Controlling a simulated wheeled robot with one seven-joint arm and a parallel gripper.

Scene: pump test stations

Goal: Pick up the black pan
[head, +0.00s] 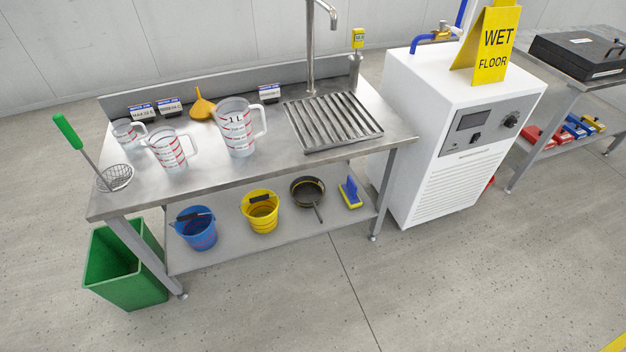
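The black pan (308,188) sits on the lower shelf (285,220) of the steel sink table. It is round and dark, with its handle pointing toward the front edge of the shelf. The yellow bucket (260,212) stands to its left, and a blue and yellow brush-like item (350,192) lies to its right. The tabletop is above and behind the pan, with open space in front of it. My gripper is not in view.
The tabletop (205,172) holds measuring jugs (237,128), a strainer (115,178) and a drain grate (332,120). A blue bucket (196,228) shares the shelf. A green bin (125,268) stands at left, a white machine (455,140) at right. The floor in front is clear.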

